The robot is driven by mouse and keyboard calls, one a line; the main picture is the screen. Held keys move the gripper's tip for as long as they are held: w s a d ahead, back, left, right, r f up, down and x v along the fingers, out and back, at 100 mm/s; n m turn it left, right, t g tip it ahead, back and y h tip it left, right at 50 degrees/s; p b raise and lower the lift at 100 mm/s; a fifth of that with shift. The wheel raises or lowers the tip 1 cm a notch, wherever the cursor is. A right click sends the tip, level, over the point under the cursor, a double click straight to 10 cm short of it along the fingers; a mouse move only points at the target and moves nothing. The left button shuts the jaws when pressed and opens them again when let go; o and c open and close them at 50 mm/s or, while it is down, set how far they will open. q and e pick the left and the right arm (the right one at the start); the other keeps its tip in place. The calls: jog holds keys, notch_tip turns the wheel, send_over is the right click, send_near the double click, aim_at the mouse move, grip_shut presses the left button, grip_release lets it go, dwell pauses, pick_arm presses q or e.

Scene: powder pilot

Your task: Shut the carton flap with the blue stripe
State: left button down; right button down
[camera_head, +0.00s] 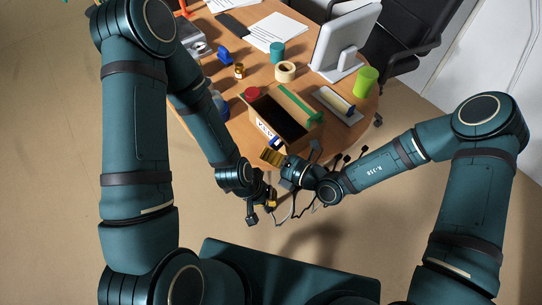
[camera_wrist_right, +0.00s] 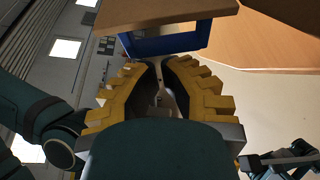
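The open carton (camera_head: 262,112) stands near the table's front edge, its dark inside showing. A flap with a green stripe (camera_head: 299,104) stands out on its right side. The blue-striped flap (camera_head: 275,141) shows only as a small blue patch at the carton's near end, partly hidden by my right gripper. In the right wrist view, a tan panel with a blue stripe (camera_wrist_right: 165,42) lies just beyond the fingertips. My right gripper (camera_head: 271,157) has yellow fingers with a gap between them (camera_wrist_right: 157,68) and holds nothing visible. My left gripper (camera_head: 262,203) hangs lower, away from the carton; its opening is unclear.
The round wooden table (camera_head: 240,52) also holds a monitor (camera_head: 343,40), a green cup (camera_head: 366,80), a tape roll (camera_head: 285,71), a teal cup (camera_head: 277,52) and a tray with a blue-handled tool (camera_head: 337,104).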

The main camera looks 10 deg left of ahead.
jog(key=shift+w+r, duration=0.1)
dwell(0.6)
jog(key=shift+r+m+p, duration=0.25)
jog(key=shift+m+p, duration=0.05)
jog(key=shift+p, duration=0.1)
jog(key=shift+w+d+r, duration=0.1)
